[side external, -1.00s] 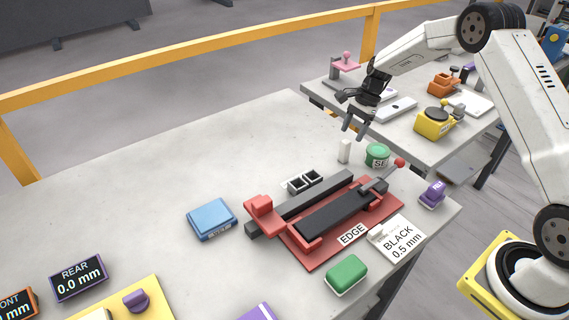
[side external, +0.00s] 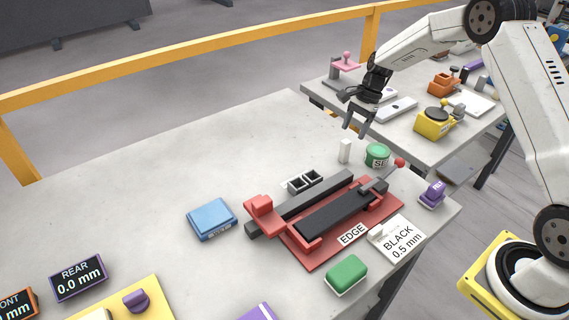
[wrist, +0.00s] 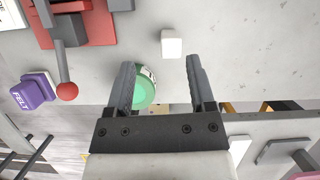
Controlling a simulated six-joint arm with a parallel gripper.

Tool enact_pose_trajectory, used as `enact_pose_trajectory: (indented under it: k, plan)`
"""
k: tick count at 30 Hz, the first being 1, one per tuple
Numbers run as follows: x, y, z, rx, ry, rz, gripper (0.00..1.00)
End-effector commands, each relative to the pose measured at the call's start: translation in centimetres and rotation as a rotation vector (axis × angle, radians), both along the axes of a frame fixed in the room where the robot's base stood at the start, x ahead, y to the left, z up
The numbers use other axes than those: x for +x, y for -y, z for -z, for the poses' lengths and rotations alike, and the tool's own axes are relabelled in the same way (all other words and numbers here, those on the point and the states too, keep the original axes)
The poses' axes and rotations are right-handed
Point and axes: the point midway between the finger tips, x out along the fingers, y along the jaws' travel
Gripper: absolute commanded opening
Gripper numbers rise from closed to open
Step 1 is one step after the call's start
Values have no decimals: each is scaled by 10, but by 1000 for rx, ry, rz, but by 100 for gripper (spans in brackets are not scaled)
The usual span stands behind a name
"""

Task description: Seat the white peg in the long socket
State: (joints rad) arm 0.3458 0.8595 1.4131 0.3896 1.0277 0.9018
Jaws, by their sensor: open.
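The white peg (side external: 345,151) stands upright on the stone slab (side external: 150,180), to the left of a green round tin. It also shows in the wrist view (wrist: 172,44), beyond the fingertips and between their lines. My gripper (side external: 355,131) is open and empty, above and behind the peg, apart from it. In the wrist view my two fingers (wrist: 160,66) are spread wide. A small dark block with two square openings (side external: 304,182) sits behind the red fixture; I cannot tell which opening is the long socket.
The green tin (side external: 377,155) stands close beside the peg. A red fixture (side external: 320,262) with dark bars and a red ball-tipped lever (side external: 399,163) lies in front. A blue block (side external: 211,219) is to the left. The slab's back left is clear.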

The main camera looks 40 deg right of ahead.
Motion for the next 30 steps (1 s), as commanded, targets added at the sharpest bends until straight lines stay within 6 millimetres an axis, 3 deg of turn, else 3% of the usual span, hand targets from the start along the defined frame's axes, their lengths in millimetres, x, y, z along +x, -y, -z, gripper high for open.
enact_pose_trajectory:
  k: [5,14,30]
  plan:
    - [-20,-22,-16,-70,60,-167,70]
    - [-75,-62,-40,-208,186,-546,70]
    - [-196,-114,-56,-417,400,-1261,70]
